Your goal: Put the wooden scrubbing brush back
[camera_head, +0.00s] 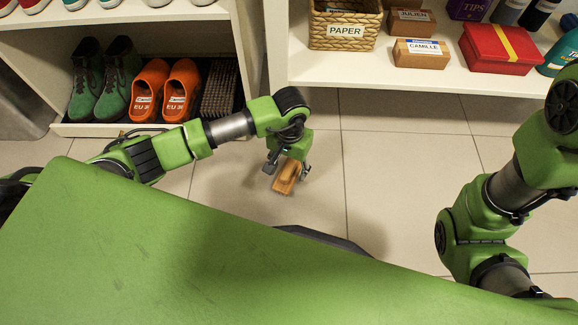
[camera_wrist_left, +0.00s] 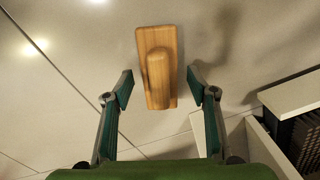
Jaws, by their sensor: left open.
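The wooden scrubbing brush (camera_head: 287,178) lies on the tiled floor in front of the shelves, just below my left gripper (camera_head: 289,170). In the left wrist view the brush (camera_wrist_left: 158,68) shows its flat wooden board and raised grip, upper centre. My left gripper (camera_wrist_left: 160,84) is open, with one finger on each side of the brush and gaps between. I cannot tell the height of the fingers over it. My right arm (camera_head: 490,205) shows at the right in the head view; its gripper is out of view.
A low cubby at left holds green boots (camera_head: 103,80), orange clogs (camera_head: 166,90) and a dark slatted item (camera_head: 219,92). The right shelf (camera_head: 400,75) bears a PAPER basket (camera_head: 345,27), labelled boxes and a red box (camera_head: 500,48). Floor between (camera_head: 400,150) is clear.

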